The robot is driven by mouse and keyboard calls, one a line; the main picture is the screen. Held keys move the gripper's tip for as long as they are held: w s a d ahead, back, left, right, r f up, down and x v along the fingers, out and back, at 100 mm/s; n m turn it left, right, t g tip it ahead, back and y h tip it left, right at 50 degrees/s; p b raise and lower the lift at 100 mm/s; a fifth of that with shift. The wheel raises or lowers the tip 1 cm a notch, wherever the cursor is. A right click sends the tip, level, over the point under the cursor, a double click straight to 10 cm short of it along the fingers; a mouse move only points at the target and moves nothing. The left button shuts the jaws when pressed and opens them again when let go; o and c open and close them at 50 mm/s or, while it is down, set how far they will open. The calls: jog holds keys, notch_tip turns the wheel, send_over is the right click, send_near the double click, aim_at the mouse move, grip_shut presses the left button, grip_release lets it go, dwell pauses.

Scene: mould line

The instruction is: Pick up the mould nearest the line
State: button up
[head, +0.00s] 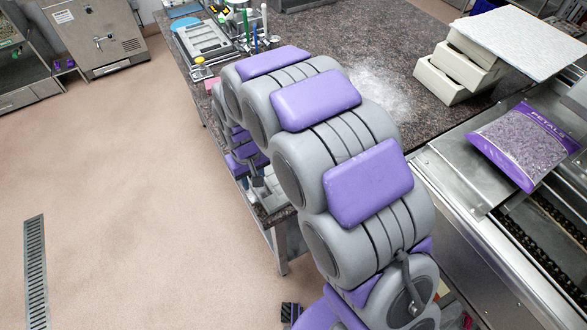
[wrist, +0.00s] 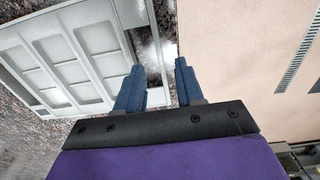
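A pale grey mould (wrist: 75,62) with several rectangular cavities fills the left of the wrist view, on the speckled counter. In the head view a grey piece (head: 274,201) at the counter's near-left corner looks like the same mould, mostly hidden by my arm. My gripper (wrist: 158,82) has two blue fingers apart with nothing held between them. They are at the mould's right edge in the wrist view; I cannot tell whether they touch it. In the head view my gripper (head: 257,180) is small, just above that corner. The line (head: 470,215) is the metal conveyor at right.
A purple petals bag (head: 525,143) lies on the conveyor. Cream blocks (head: 456,72) under a white board (head: 525,36) stand at the counter's back right. A grey tray (head: 205,42) and bottles are at the far left end. The floor at left, with a drain (head: 36,270), is clear.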

notch_tip(320, 180, down, 4)
jog(key=shift+w+f+b, duration=0.1)
jog(key=shift+f+b, duration=0.1)
jog(key=shift+b, duration=0.45)
jog(key=shift+a, duration=0.1)
jog(key=shift+c, duration=0.5)
grip_shut()
